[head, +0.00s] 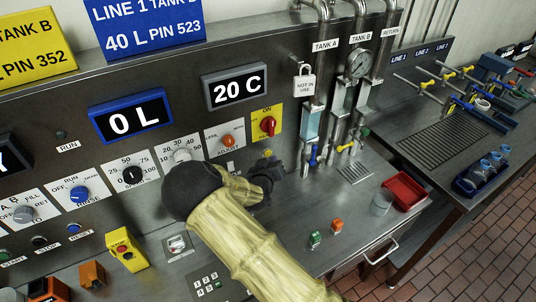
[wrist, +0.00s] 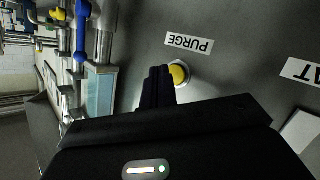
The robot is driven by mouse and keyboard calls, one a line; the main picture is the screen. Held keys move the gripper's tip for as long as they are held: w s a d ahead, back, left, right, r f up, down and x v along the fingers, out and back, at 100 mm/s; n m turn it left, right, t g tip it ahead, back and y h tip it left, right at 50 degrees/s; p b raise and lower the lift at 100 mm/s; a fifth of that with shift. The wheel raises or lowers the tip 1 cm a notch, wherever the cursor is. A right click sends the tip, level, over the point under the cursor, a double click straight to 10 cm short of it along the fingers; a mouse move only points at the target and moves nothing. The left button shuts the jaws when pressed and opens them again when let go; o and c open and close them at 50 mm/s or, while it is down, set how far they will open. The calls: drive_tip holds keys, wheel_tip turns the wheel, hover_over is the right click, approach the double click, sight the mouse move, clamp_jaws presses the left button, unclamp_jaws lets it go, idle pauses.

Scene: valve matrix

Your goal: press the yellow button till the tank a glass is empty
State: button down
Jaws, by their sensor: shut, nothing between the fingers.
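The yellow button (head: 267,153) sits on the grey panel below the red switch, just beyond my gripper (head: 268,164). In the wrist view the yellow button (wrist: 180,73) is round, with a pale ring, beside a PURGE label. My closed fingertips (wrist: 160,72) overlap its left edge there; I cannot tell whether they touch it. The tank A glass (head: 312,122) is on the pipe under the TANK A label and looks pale blue. It also shows at the left in the wrist view (wrist: 98,95). Its exact liquid level is unclear.
A red rotary switch (head: 267,125) is just above my gripper. A padlock tag (head: 304,84) hangs by tank A's pipe, with a blue-handled valve (head: 313,155) below. The display (head: 132,117) reads 0 L. A red tray (head: 404,191) and a clear cup (head: 382,202) stand on the counter.

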drive_tip(key=shift+w, duration=0.15)
idle(0.4)
drive_tip(key=shift+w+a, duration=0.2)
drive_tip(key=shift+w+a+b, duration=0.3)
drive_tip(key=shift+w+b, duration=0.1)
idle(1.2)
drive_tip(key=shift+s+d, duration=0.5)
drive_tip(key=shift+s, duration=0.3)
drive_tip(key=shift+s+d, duration=0.1)
drive_tip(key=s+d, duration=0.1)
drive_tip(key=s, duration=0.1)
drive_tip(key=s+d, duration=0.1)
drive_tip(key=s, duration=0.1)
drive_tip(key=shift+d, duration=0.35)
idle(0.7)
